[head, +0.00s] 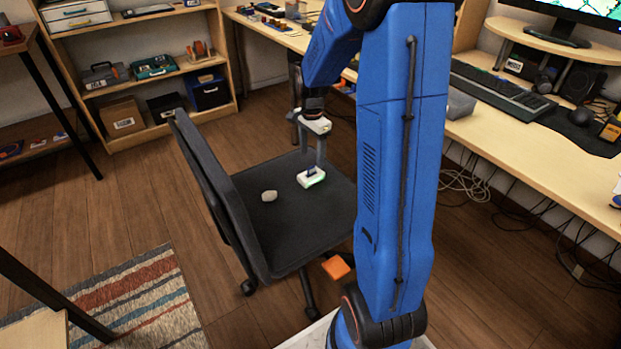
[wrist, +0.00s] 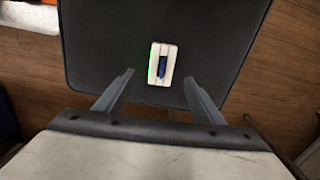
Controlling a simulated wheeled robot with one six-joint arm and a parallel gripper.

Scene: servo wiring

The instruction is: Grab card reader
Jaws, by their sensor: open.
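The card reader (head: 312,178) looks like a small white box with a green lit edge and a dark blue slot or card on top. It lies on the black seat of the office chair (head: 330,205). In the wrist view the card reader (wrist: 162,64) lies ahead of my gripper (wrist: 158,85), between the lines of its two fingers. My gripper (head: 318,165) is above the seat, close over the card reader, open and empty. I cannot tell the exact height of the fingertips above it.
A small pale object (head: 269,196) lies on the seat left of the card reader. The chair backrest (head: 215,190) rises on the left. A desk (head: 480,120) with a keyboard (head: 495,90) stands on the right. Shelves (head: 150,75) stand at the back left. An orange piece (head: 336,267) shows below the seat.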

